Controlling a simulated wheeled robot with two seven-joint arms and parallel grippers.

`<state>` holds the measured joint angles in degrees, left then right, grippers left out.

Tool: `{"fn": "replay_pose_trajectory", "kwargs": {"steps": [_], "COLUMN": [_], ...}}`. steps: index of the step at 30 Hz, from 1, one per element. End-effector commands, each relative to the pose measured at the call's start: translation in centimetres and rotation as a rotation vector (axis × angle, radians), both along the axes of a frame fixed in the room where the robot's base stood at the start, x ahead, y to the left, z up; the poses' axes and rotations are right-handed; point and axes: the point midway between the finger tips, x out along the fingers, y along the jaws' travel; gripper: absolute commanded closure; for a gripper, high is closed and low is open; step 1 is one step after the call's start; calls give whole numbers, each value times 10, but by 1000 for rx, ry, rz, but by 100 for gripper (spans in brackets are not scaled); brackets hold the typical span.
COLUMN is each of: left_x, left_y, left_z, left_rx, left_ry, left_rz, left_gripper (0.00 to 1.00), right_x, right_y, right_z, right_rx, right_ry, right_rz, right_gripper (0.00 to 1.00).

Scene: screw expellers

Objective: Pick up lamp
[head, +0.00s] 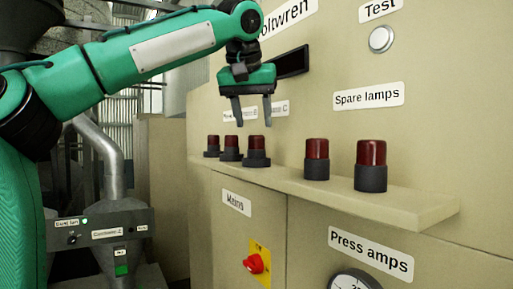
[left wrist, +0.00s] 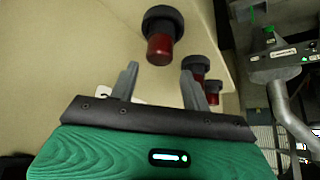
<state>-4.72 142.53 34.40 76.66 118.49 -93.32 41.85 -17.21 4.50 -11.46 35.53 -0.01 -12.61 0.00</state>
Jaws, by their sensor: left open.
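Several red lamps with dark round bases stand upright on the shelf (head: 415,213) of a cream panel. Three are grouped at the left: a far-left lamp (head: 212,146), a middle one (head: 231,147) and a nearer one (head: 256,150). Two more, a lamp (head: 317,158) and a larger-looking one (head: 371,165), stand to the right below the "Spare lamps" label. My left gripper (head: 253,112) is open and empty, pointing down above the nearer lamp of the left group. In the left wrist view, a lamp (left wrist: 160,48) shows beyond the gap between the fingertips. My right gripper is out of view.
The panel face (head: 200,110) rises close behind the lamps, with a dark display (head: 291,62) near my gripper. Below the shelf are a red rotary switch (head: 254,263) and a gauge (head: 355,282). A grey control box (head: 100,234) and pipe stand at the left.

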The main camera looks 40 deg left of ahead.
Motion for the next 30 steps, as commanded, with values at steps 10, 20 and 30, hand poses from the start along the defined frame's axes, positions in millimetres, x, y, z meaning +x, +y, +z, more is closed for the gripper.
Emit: {"fn": "replay_pose_trajectory", "kwargs": {"steps": [10,20,30], "left_x": [13,30,31], "left_y": [7,16,17], "left_z": [-23,-59,-63], "left_rx": [0,0,0], "left_ry": [2,0,-2], "left_rz": [-1,-1,-1], "left_gripper": [52,52,68], "right_x": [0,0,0], "right_y": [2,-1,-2], "right_z": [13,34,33], "right_rx": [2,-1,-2], "right_ry": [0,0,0], "right_rz": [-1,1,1], "right_gripper": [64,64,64]}}
